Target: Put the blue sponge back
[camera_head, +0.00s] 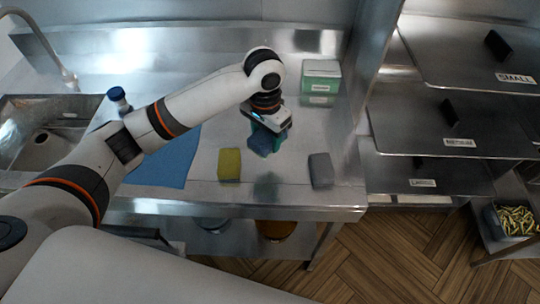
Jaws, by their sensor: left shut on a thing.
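The blue sponge (261,145) is in the jaws of my left gripper (268,137), over the middle of the steel counter. The gripper points down and partly hides the sponge. I cannot tell whether the sponge touches the counter. A yellow sponge (229,165) lies on the counter to the left of it, near the front edge. A grey sponge (320,171) lies to the right, also near the front edge. A gap of bare counter separates these two. My right gripper is not in view.
A green and white labelled box (321,77) stands at the back right of the counter. A blue cloth (168,160) lies to the left, with a blue-capped bottle (118,98) behind it. A sink (45,135) is at far left. Labelled shelves (420,140) stand right.

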